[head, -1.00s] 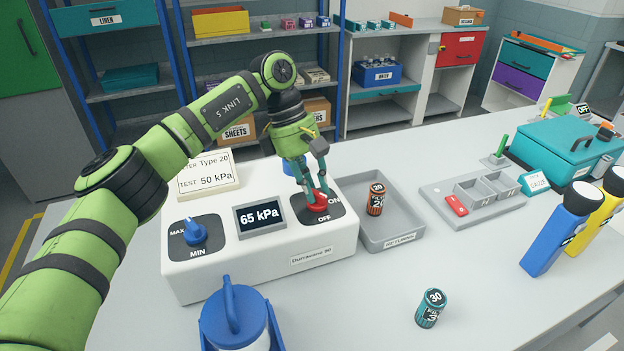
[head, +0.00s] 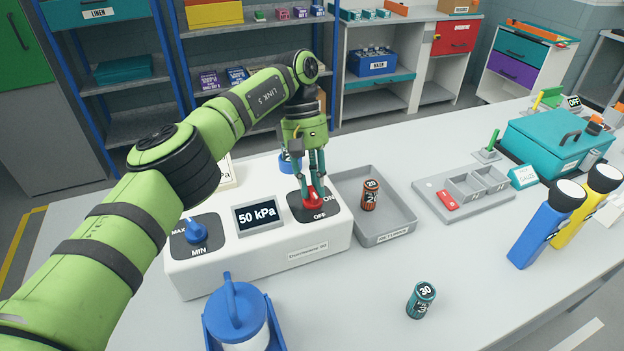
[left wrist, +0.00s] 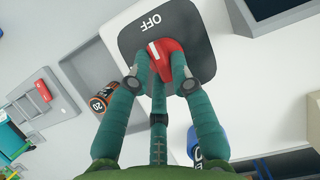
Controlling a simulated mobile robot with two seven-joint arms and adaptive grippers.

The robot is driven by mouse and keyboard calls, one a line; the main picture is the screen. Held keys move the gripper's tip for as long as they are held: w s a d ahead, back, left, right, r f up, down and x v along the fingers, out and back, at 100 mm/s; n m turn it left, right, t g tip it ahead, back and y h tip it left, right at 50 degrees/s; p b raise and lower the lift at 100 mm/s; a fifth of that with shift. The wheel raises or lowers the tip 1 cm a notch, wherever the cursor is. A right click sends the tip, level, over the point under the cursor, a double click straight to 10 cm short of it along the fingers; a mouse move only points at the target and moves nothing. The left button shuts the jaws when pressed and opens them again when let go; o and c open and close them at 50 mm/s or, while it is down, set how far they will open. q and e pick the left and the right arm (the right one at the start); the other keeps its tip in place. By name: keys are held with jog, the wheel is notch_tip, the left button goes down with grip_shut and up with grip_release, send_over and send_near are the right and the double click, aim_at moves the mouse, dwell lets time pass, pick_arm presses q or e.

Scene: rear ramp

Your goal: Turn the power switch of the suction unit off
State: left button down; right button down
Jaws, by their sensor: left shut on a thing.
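The white suction unit (head: 250,262) stands on the table. Its red power switch (head: 315,204) sits on a dark plate marked ON and OFF. My left gripper (head: 312,194) reaches down from above, its fingers closed around the red switch. In the left wrist view the red switch (left wrist: 165,55) is between the fingertips, its white mark on the side near the OFF label. The fingers partly hide it. The display (head: 258,214) reads 50 kPa. A blue MAX/MIN knob (head: 195,232) is at the unit's left. My right gripper is not in view.
A grey returns tray (head: 392,234) with an orange canister (head: 371,195) stands right of the unit. A blue-lidded jar (head: 237,310) is in front. My left arm covers much of the card behind the unit.

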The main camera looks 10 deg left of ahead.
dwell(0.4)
pick_arm(q)
jog(key=c, duration=1.1)
grip_release()
